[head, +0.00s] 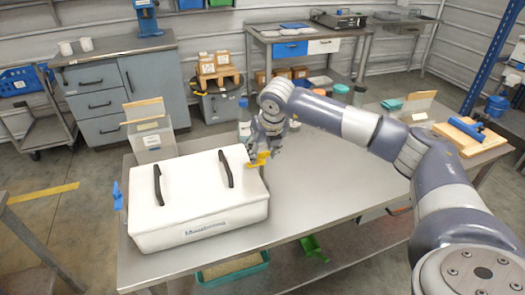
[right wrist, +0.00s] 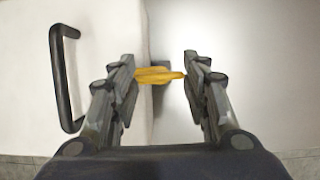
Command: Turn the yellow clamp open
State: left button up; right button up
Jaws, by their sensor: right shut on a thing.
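A white hopper (head: 200,215) with a closed white lid and two black handles sits at the left of the steel table. The yellow clamp (head: 257,160) is on the hopper's right side. My right gripper (head: 261,152) reaches down to it from above. In the right wrist view the yellow clamp (right wrist: 158,75) lies crosswise between the two fingertips (right wrist: 160,70), which are shut on it. One handle (right wrist: 62,80) of the lid shows to the left there. A blue clamp (head: 118,195) is on the hopper's left side. My left gripper is not in view.
The steel table (head: 315,185) is bare right of the hopper, beneath my right arm. A clear box (head: 152,142) with cardboard stands behind the hopper. A wooden board (head: 470,138) with a blue tool lies at the far right. A green bin (head: 235,270) is below the table.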

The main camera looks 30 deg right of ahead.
jog(key=shift+f+n, duration=0.1)
jog(key=shift+n, duration=0.2)
jog(key=shift+d+n+y+b, duration=0.1)
jog(key=shift+n+y+b, duration=0.45)
jog(key=shift+n, duration=0.15)
jog(key=shift+n+y+b, duration=0.25)
jog(key=shift+n+b, duration=0.05)
jog(key=shift+n, duration=0.6)
jog(key=n+y, duration=0.1)
jog(key=n, duration=0.1)
jog(key=shift+d+n, duration=0.1)
jog(key=shift+n, duration=0.3)
jog(key=n+y, duration=0.1)
jog(key=n, duration=0.2)
jog(key=n+g+y, duration=0.1)
jog(key=n, duration=0.2)
jog(key=shift+w+d+r+g+p, duration=0.1)
jog(key=shift+w+r+g+p, duration=0.1)
jog(key=shift+g+p, duration=0.15)
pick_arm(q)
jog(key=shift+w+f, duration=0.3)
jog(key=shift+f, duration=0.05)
pick_arm(e)
jog(key=n, duration=0.2)
jog(key=n+g, duration=0.1)
jog(key=n, duration=0.2)
jog(key=shift+w+g+y, duration=0.1)
jog(key=shift+g+y, duration=0.15)
jog(key=shift+y, duration=0.15)
